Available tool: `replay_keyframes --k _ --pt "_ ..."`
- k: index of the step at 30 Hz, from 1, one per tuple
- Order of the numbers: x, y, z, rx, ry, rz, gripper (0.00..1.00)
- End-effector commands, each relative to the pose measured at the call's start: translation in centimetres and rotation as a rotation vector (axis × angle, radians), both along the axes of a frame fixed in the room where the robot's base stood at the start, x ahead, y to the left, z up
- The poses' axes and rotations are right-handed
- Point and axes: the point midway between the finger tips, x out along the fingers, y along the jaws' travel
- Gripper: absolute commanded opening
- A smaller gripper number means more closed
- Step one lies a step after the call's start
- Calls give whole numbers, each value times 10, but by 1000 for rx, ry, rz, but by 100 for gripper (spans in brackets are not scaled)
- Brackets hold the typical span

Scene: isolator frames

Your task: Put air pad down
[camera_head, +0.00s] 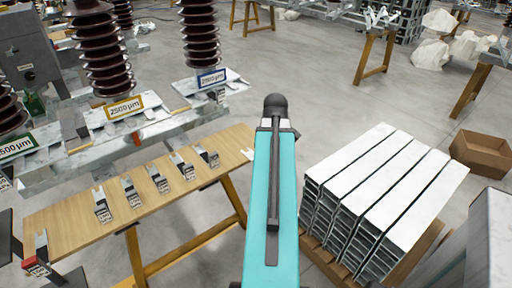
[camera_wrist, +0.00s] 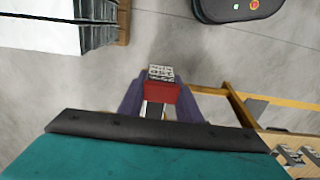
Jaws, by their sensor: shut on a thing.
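My gripper (camera_wrist: 160,94) shows in the wrist view with two purple fingers, closed on a small red piece with a grey, marked end, which I take to be the air pad (camera_wrist: 162,93). The pad hangs over grey floor, apart from any surface. In the head view my teal arm reaches forward, and the gripper and the held pad are hidden. A wooden bench (camera_head: 75,217) stands left of the arm with a row of several silver, fork-ended pieces (camera_head: 131,192). A similar piece with a red end (camera_head: 37,266) lies at its near left corner.
A stack of white-topped metal profiles (camera_head: 385,190) on a pallet stands to the right, with an open cardboard box (camera_head: 482,152) beyond. Behind the bench stand brown ribbed insulators (camera_head: 104,60) on pale bases, with labels such as a yellow-framed plate (camera_head: 123,107).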

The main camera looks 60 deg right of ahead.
Motion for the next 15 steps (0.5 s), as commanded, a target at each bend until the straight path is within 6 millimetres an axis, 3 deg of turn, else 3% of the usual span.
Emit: replay_keyframes --k 8,15 --pt "-5 -10 0 0 0 -17 9" --pt "6 -29 -1 0 0 -22 9"
